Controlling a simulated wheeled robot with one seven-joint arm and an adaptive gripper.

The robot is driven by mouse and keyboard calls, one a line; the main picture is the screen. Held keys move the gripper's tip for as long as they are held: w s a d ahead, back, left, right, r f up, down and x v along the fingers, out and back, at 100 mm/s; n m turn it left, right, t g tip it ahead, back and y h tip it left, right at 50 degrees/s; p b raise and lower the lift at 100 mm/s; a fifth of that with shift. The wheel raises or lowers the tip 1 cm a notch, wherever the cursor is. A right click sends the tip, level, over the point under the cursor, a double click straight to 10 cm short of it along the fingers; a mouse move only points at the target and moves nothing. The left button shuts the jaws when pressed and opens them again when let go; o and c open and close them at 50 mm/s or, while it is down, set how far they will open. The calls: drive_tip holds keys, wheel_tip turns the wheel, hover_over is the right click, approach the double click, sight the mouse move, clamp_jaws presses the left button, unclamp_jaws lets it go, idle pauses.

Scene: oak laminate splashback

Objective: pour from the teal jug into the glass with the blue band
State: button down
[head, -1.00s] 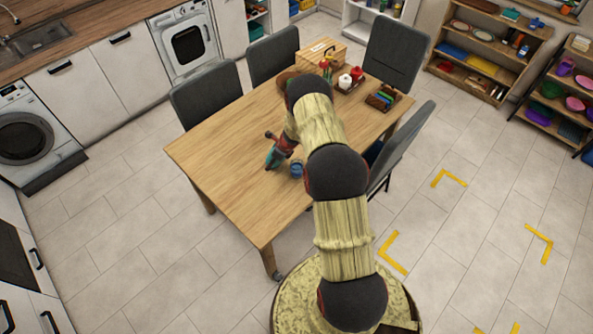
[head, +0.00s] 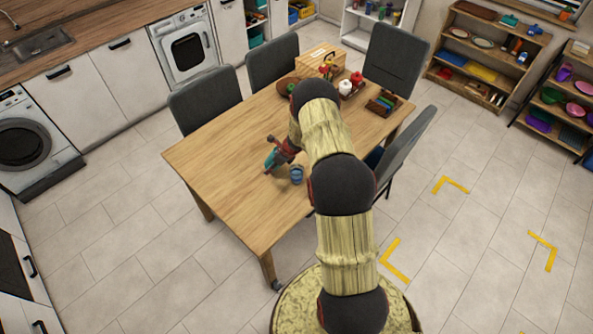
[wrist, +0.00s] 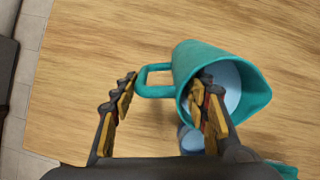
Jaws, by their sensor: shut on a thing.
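The teal jug (head: 273,158) is held tilted above the wooden table, beside the glass with the blue band (head: 296,175). In the wrist view the jug (wrist: 195,58) shows its pale inside, its spout at the right and its handle at the left. My gripper (wrist: 166,85) is shut on the jug, with one finger left of the handle and the other across the mouth. The glass (wrist: 190,140) is partly hidden behind the jug and finger in the wrist view. Whether any liquid is flowing cannot be told.
The table (head: 215,155) is clear at its left and front. At its far end stand a wooden box (head: 318,58), a brown bowl (head: 288,84), red and white items (head: 350,84) and a dark tray of coloured things (head: 382,103). Grey chairs (head: 205,98) surround it.

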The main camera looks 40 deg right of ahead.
drive_tip(key=shift+d+b, duration=0.1)
drive_tip(key=shift+b, duration=0.35)
drive_tip(key=shift+s+r+b, duration=0.1)
drive_tip(key=shift+s+b, duration=0.15)
drive_tip(key=shift+b, duration=0.1)
drive_tip(key=shift+t, duration=0.3)
drive_tip(key=shift+w, duration=0.1)
drive_tip(key=shift+r+b, duration=0.1)
drive_tip(key=shift+b, duration=0.65)
drive_tip(key=shift+s+d+r+t+y+b, duration=0.25)
drive_tip(key=shift+s+t+b, duration=0.35)
drive_tip(key=shift+b, duration=1)
